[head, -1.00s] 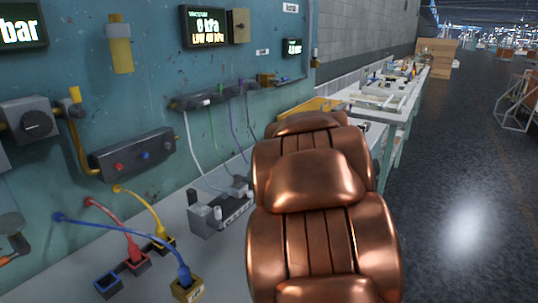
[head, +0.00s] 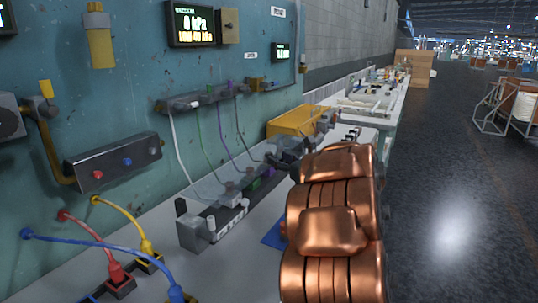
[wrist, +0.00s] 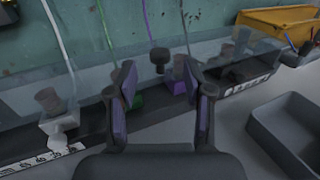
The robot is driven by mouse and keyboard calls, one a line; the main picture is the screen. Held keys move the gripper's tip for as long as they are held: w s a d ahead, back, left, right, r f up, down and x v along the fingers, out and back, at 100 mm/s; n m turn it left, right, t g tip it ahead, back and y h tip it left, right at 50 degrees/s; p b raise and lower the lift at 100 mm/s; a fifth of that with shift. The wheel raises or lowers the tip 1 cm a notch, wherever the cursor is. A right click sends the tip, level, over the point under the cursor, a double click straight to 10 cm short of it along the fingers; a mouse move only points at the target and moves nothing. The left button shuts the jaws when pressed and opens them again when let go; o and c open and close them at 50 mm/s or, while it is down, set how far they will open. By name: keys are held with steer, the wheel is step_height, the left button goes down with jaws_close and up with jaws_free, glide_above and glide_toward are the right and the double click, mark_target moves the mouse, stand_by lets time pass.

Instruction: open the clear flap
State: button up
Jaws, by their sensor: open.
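The clear flap (wrist: 90,75) is a see-through panel across the wrist view, in front of a dark rail (wrist: 25,150) with white, green and purple fittings. A small dark knob (wrist: 160,58) appears at the flap, between and just beyond my fingertips. My gripper (wrist: 158,72) is open, one finger on each side of the knob in the picture. I cannot tell whether either finger touches it. The flap looks down over the fittings. In the head view my gripper (head: 287,158) is partly hidden by my copper-coloured arm, near the rail's far end; the flap is hard to make out there.
White, green and purple tubes hang from the wall manifold (head: 205,98) to the rail. A yellow bin (head: 300,118) stands behind my gripper. A grey tray (wrist: 290,130) sits at the right in the wrist view. Plugged cables (head: 115,268) lie at front left.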

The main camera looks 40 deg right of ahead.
mark_target(269, 153)
steer(key=w, duration=0.4)
steer(key=shift+w+d+p, duration=0.1)
steer(key=shift+w+p, duration=0.2)
steer(key=shift+w, duration=0.1)
steer(key=shift+w+d, duration=0.15)
steer(key=shift+w, duration=0.45)
jaws_close()
